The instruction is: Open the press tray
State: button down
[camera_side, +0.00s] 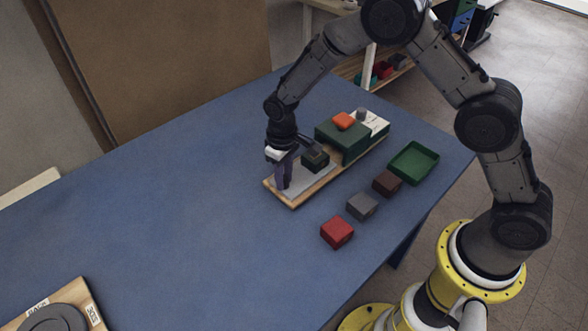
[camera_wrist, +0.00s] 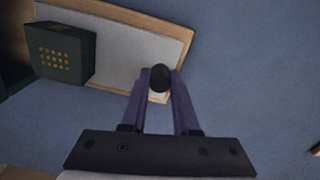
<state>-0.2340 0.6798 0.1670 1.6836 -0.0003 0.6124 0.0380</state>
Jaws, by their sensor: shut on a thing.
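The press has a wooden base (camera_side: 294,203), a dark green housing (camera_side: 337,141) with an orange piece (camera_side: 344,120) on top, and a pale flat press tray (camera_side: 312,178). A dark green block with a grid of dots stands on the tray beside the housing; the block shows in the wrist view (camera_wrist: 61,52). My gripper (camera_side: 284,186) is at the tray's front left end, pointing down. In the wrist view my gripper (camera_wrist: 159,82) is shut on a dark round knob (camera_wrist: 159,76) at the tray's edge. The fingers partly hide the knob's base.
A red block (camera_side: 337,232), a grey block (camera_side: 362,206), a brown block (camera_side: 387,183) and a green open tray (camera_side: 413,162) line the table's right side. A round dark plate (camera_side: 55,322) on a wooden board lies at bottom left. The blue table (camera_side: 150,220) is clear left of the press.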

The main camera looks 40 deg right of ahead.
jog(key=shift+r, duration=0.1)
jog(key=c, duration=0.6)
grip_release()
jog(key=shift+c, duration=0.2)
notch_tip(320, 180, up, 14)
jog(key=shift+d, duration=0.1)
